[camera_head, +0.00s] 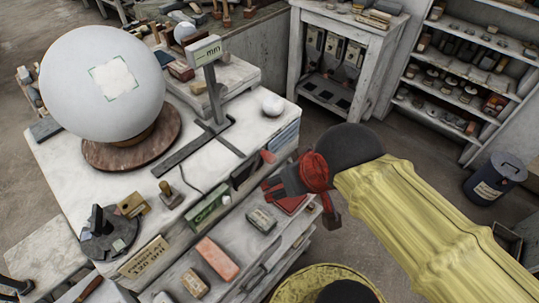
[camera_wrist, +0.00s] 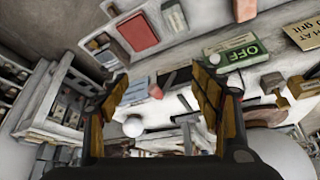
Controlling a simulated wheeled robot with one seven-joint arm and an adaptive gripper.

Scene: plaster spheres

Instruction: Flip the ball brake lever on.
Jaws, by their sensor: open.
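My gripper (camera_head: 286,188) is in front of the workbench's right side, past the edge with the signs. In the wrist view my gripper (camera_wrist: 161,80) has its two fingers wide apart, with nothing between them held. A green sign (camera_wrist: 236,51) reads OFF in the wrist view; it also lies along the bench edge in the head view (camera_head: 207,207). A small brass upright piece with a knob (camera_head: 170,196) stands left of the sign and may be the brake lever; it shows in the wrist view too (camera_wrist: 273,86). The large white ball (camera_head: 98,105) sits on a round brown base (camera_head: 125,155).
A measuring post with an mm display (camera_head: 208,52) stands on the bench behind the sign. A small white sphere (camera_head: 273,105) is near the bench's right end. Lower shelves hold a red-orange block (camera_head: 217,259). Shelving (camera_head: 465,80) and a dark drum (camera_head: 495,180) stand right.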

